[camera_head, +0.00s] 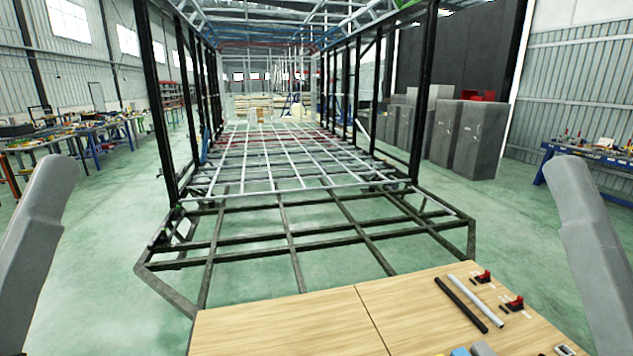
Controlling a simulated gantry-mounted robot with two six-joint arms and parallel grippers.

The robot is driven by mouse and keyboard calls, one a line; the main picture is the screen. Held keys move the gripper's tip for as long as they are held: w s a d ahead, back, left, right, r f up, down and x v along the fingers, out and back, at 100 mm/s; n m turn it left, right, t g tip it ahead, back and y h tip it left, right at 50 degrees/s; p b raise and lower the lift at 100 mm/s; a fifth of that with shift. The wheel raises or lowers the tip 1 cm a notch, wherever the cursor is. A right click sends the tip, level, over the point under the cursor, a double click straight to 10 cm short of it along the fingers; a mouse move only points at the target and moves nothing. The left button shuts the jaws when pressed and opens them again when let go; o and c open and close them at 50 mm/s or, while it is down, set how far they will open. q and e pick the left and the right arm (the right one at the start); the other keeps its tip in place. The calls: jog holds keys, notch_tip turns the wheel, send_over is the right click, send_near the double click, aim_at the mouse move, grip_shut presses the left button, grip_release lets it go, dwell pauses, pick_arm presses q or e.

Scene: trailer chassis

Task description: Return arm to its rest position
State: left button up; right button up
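My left arm shows only as a grey link (38,225) rising at the left edge. My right arm shows as a similar grey link (590,240) at the right edge. Both links stand roughly upright, leaning slightly, and are apart from the table and the chassis. Neither gripper is in the picture, so what they hold cannot be seen. The trailer chassis (283,205), a dark and light metal frame with upright black posts, stretches away in front of me.
A wooden table (290,328) is in front at the bottom. On it lie a black rod (461,304), a grey rod (475,301) and two red clamps (515,302). Grey cabinets (480,140) and a blue bench (600,165) stand right; workbenches (85,140) stand left.

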pick_arm(q)
notch_tip(320, 180, up, 28)
jog(key=p, duration=2.4)
notch_tip(320, 180, down, 61)
jog(key=b, duration=6.1)
jog(key=shift+o, duration=0.2)
jog(key=shift+f, duration=0.15)
